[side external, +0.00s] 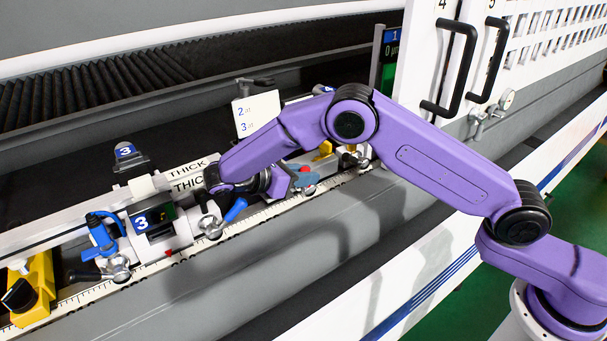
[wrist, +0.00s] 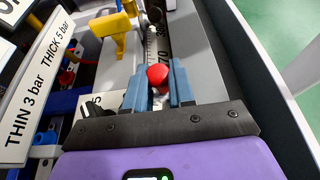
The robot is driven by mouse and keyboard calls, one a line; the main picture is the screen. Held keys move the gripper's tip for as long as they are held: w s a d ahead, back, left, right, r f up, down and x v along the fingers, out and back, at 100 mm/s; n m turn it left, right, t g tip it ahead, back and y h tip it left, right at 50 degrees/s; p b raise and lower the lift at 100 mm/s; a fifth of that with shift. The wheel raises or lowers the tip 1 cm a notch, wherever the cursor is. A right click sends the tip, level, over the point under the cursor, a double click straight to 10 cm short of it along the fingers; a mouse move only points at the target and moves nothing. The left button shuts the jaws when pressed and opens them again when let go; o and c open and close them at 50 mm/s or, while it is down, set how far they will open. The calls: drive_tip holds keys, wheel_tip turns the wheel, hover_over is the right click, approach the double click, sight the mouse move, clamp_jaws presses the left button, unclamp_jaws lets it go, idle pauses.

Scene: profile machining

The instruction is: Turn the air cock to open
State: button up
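A round red knob (wrist: 157,75) shows in the wrist view just below the white ruler strip. The blue-grey fingers of my gripper (wrist: 158,88) stand on its left and right, and it fills the narrow gap between them. In the side view the red knob (side external: 303,169) shows beside my gripper (side external: 305,183), close above the rail. No label marks the knob as the air cock, and its stem is hidden. The yellow lever-like part (wrist: 110,30) sits beyond it to the upper left.
The pressure sign (wrist: 40,85) reads "THIN 3 bar THICK 5 bar". Along the ruled rail (side external: 90,292) stand a blue-handled clamp (side external: 235,209), a unit marked 3 (side external: 152,219) and a yellow block (side external: 35,285). A white cabinet door with black handles (side external: 455,65) stands right.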

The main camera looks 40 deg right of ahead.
drive_tip(key=shift+o, duration=1.1)
drive_tip(key=v, duration=0.7)
drive_tip(key=shift+a, duration=0.3)
drive_tip(key=shift+r, duration=0.1)
drive_tip(key=shift+c, duration=0.3)
